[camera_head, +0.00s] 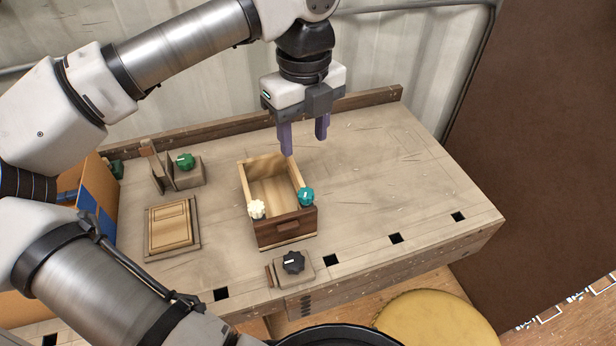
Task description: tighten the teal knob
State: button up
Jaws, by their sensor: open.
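The teal knob (306,196) is at the right front corner of an open wooden box (285,228) on the workbench. It has a lobed rim and a pale mark on its face. My gripper (306,146) hangs above the far part of the box, pointing down. Its two purple fingers are apart with nothing between them. The gripper is behind the teal knob in the view and does not touch it. How far above the bench the fingertips are is hard to tell.
A white knob (257,209) is at the box's left front corner. A black knob (293,262) sits on a block in front, a green knob (185,161) on a block at left. A framed wooden panel (171,228) lies left. The bench's right side (400,180) is clear.

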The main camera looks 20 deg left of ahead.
aim_at(306, 192)
notch_tip(306, 192, down, 13)
jog(key=shift+s+d+f+p, duration=0.1)
jog(key=shift+d+p, duration=0.05)
jog(key=shift+p, duration=0.8)
jog(key=c, duration=1)
jog(key=shift+f+b, duration=0.1)
jog(key=shift+b, duration=0.35)
